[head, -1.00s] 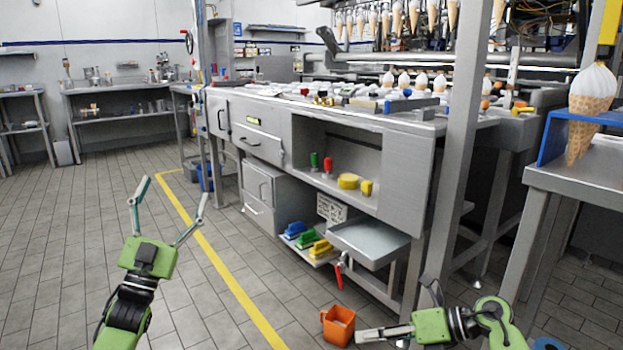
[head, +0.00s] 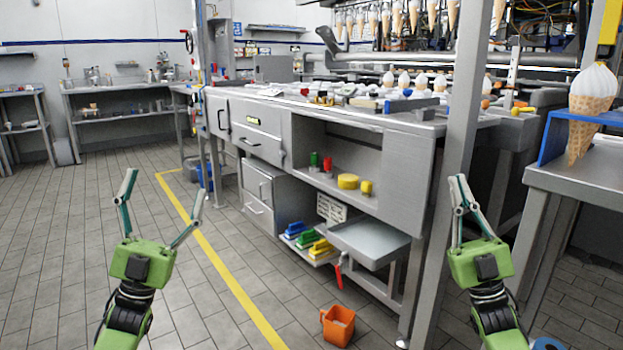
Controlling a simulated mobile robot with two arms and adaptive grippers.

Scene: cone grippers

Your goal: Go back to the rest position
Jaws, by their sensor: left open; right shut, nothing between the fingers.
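My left gripper (head: 162,192) is at the lower left of the head view. My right gripper (head: 466,194) is at the lower right, also pointing up. Its fingers are close together with nothing held between them. It shows in front of the metal post and the table leg area on the right. Both grippers are raised side by side at a similar height, and neither appears to touch anything.
A steel workbench (head: 406,175) with shelves stands ahead, right of centre. An orange container (head: 338,327) is on the floor between my arms. A metal post (head: 456,130) rises at the right, near a side table (head: 590,178) bearing a large cone (head: 588,112). Floor at the left is clear.

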